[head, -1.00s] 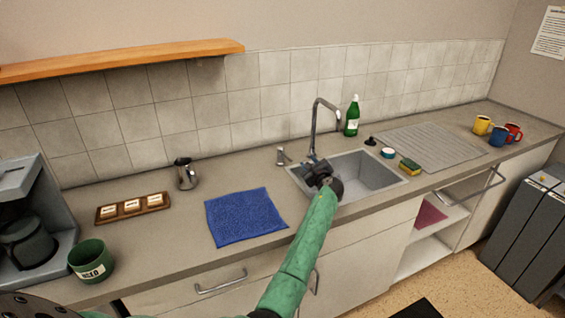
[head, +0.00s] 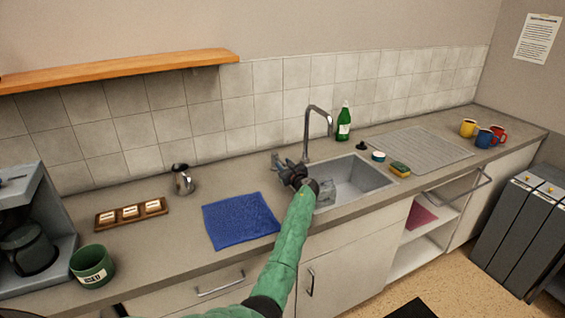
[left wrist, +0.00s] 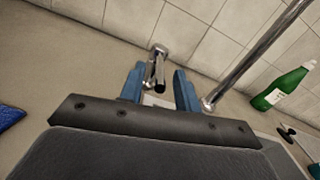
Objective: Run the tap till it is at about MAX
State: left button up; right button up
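The chrome tap spout (head: 318,118) rises behind the sink (head: 376,178). Its separate lever (left wrist: 158,62) stands to the left of the spout. My left gripper (head: 280,163) is at the lever. In the left wrist view its blue fingers (left wrist: 159,88) are spread, one on each side of the lever, with gaps visible. A clear, greyish vessel (head: 326,191) stands in the left part of the sink, partly hidden by my left arm. Its MAX mark and level cannot be made out. No water stream shows under the spout. My right gripper is out of view.
A green bottle (head: 344,122) stands behind the sink, a yellow-green sponge (head: 400,170) at its right edge. A blue cloth (head: 240,219) lies left of the sink. A steel jug (head: 183,180) and a wooden tray (head: 132,213) stand farther left.

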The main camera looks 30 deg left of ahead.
pick_arm(q)
jog(key=shift+x, duration=0.95)
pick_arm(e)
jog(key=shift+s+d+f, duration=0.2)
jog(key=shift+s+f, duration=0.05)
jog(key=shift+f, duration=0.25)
pick_arm(q)
grip_shut()
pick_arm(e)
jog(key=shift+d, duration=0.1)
pick_arm(q)
jog(key=shift+s+p, duration=0.1)
jog(key=shift+p, duration=0.25)
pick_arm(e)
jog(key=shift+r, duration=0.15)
